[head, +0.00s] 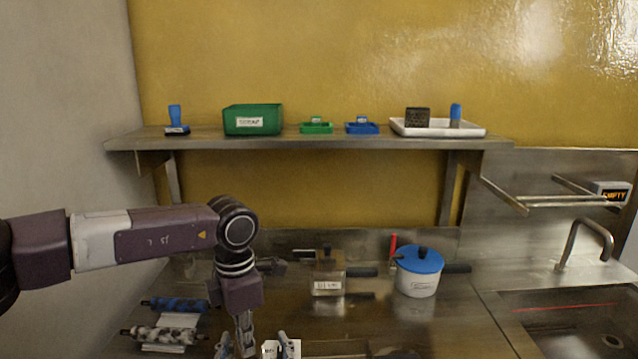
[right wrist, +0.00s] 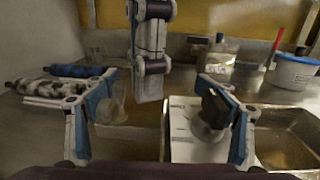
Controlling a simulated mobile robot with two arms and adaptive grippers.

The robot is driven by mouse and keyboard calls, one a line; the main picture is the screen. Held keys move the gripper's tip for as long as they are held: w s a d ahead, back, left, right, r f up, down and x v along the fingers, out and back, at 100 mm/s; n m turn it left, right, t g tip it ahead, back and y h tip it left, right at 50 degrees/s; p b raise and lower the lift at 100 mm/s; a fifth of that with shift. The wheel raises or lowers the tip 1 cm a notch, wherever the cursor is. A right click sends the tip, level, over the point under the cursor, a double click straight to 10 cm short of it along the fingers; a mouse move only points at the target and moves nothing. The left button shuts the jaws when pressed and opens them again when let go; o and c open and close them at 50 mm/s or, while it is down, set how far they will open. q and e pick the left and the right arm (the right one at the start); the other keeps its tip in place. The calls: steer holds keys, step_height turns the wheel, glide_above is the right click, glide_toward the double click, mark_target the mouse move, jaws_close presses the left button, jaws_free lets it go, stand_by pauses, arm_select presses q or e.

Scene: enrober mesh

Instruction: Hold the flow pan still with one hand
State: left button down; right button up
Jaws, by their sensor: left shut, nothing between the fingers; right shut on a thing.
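The flow pan appears to be the shallow steel pan (right wrist: 290,148) at the right of the right wrist view; a strip of it (head: 340,348) shows at the bottom of the head view. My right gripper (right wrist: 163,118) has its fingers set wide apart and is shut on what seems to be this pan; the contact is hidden. Its fingertips also show at the bottom edge of the head view (head: 256,347). My left gripper (head: 244,343) points down, shut and empty, between the right fingers in the picture. It hangs just beyond them in the right wrist view (right wrist: 150,92).
Two patterned rolls (head: 165,334) lie at the left of the steel counter. A labelled steel container (head: 327,280) and a blue-lidded pot (head: 418,280) stand behind. A white labelled card (right wrist: 185,140) is by the right finger. A sink (head: 580,335) is at right; a shelf (head: 300,143) runs above.

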arm_select(q)
steer(key=shift+w, duration=0.2)
steer(key=shift+w+a, duration=0.2)
steer(key=shift+w, duration=0.25)
steer(key=shift+w+a, duration=0.35)
steer(key=shift+w, duration=0.1)
steer(key=shift+w+a, duration=0.1)
steer(key=shift+a, duration=0.05)
stand_by(0.5)
steer(key=shift+w, duration=0.1)
step_height(320, 180, up, 6)
steer(key=shift+w+d, duration=0.25)
stand_by(0.5)
